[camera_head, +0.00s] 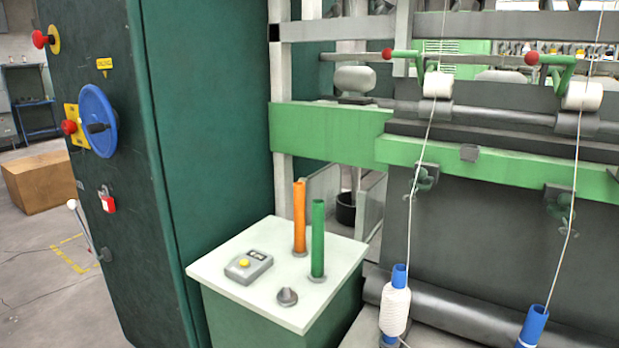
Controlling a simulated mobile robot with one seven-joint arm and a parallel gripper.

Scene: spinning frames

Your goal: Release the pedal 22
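I cannot make out a part marked as pedal 22 in the head view. The spinning frame has a green rail (500,172) across the right side. Below it hang two small dark green brackets, one at the left (425,178) and one at the right (560,205). White yarn runs down past each of them to a blue bobbin tube: the left tube (399,275) carries wound white yarn (395,311), and the right tube (533,326) is cut off below. My gripper is not in view.
Above the rail are green levers with red knobs, left (387,54) and right (531,58). A white-topped green stand (225,270) holds an orange tube (299,215), a green tube (318,240) and a grey box (248,267). A tall dark green cabinet (210,130) stands left. Floor is open beyond it.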

